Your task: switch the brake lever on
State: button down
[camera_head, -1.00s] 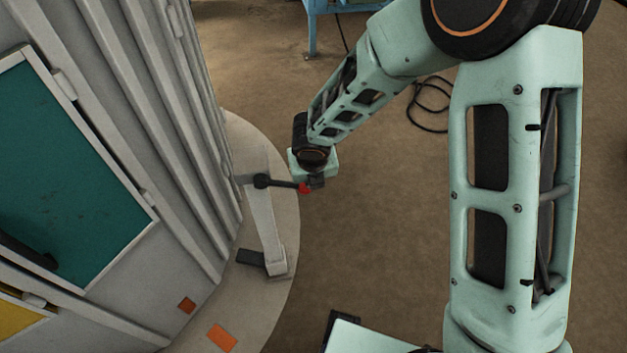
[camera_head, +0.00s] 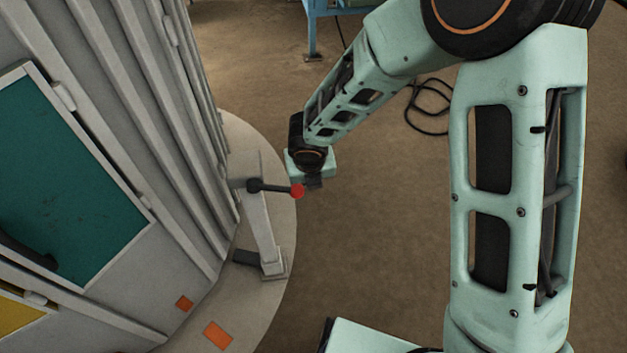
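The brake lever (camera_head: 273,187) is a short black bar with a red knob (camera_head: 298,191) at its right end. It sticks out to the right, nearly level, from a black pivot on a pale grey post (camera_head: 260,225). My gripper (camera_head: 314,183) is at the end of the pale green arm, just right of and slightly above the red knob. Only a small dark part of it shows under the wrist. Its fingers are too small and hidden to tell open from shut, and I cannot tell whether it touches the knob.
The post stands on a round pale base (camera_head: 285,215) beside a grey ribbed wall with a teal panel (camera_head: 70,170). A black cable (camera_head: 428,118) lies on the brown floor at the back. A blue stand (camera_head: 311,30) is at the top.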

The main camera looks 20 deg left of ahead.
jog(key=d+r+p, duration=0.3)
jog(key=d+r, duration=0.2)
jog(key=r, duration=0.3)
jog(key=shift+s+r+p, duration=0.35)
jog(key=shift+s+p, duration=0.05)
